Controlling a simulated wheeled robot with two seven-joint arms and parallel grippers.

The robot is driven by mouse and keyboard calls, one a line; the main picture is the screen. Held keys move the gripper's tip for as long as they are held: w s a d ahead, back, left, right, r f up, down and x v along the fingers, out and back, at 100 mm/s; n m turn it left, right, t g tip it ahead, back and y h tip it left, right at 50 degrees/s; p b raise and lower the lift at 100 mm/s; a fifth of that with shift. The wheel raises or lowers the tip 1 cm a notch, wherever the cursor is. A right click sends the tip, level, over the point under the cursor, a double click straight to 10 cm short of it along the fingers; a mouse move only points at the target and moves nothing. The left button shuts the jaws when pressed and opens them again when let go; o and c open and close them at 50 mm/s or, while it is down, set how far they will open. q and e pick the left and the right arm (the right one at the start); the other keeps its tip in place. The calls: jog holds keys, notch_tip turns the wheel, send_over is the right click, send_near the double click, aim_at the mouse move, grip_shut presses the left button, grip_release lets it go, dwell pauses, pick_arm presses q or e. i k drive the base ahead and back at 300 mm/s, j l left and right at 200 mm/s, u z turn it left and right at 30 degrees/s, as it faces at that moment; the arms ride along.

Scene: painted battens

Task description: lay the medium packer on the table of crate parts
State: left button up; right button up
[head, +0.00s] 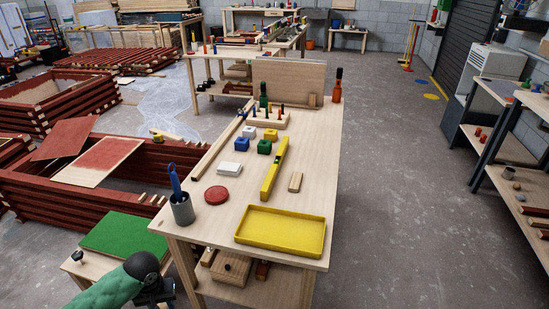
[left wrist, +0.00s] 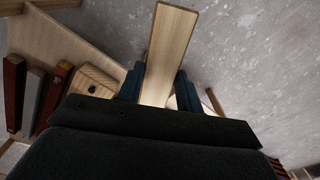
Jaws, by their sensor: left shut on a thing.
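My left gripper (left wrist: 160,82) is shut on a flat, pale wooden packer (left wrist: 172,36) in the left wrist view. The packer juts out past the dark fingers; I cannot tell its size class from this view alone. In the head view my left arm comes in at the bottom left, below the near left corner of the pale wooden table (head: 334,160). The fingers and the packer cannot be made out there. A small wooden block (head: 295,181) lies on the table, right of the yellow level. My right gripper is not in view.
The table holds a yellow tray (head: 281,251), a yellow level (head: 274,168), a red disc (head: 217,195), a grey cup (head: 182,209) and several small blocks. A green mat (head: 130,232) lies left. A holed wooden block (head: 231,269) sits on the lower shelf.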

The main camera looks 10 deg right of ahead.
aim_at(320, 192)
jog(key=k+l, duration=0.1)
jog(key=l, duration=0.25)
jog(key=k+l+u, duration=0.1)
jog(key=l, duration=0.3)
jog(key=k+l, duration=0.1)
jog(key=l, duration=0.25)
jog(key=k+l, duration=0.1)
jog(key=l, duration=0.25)
jog(key=k+l+u, duration=0.1)
jog(key=l, duration=0.3)
jog(key=k+l, duration=0.1)
jog(key=l, duration=0.25)
jog(key=u, duration=0.05)
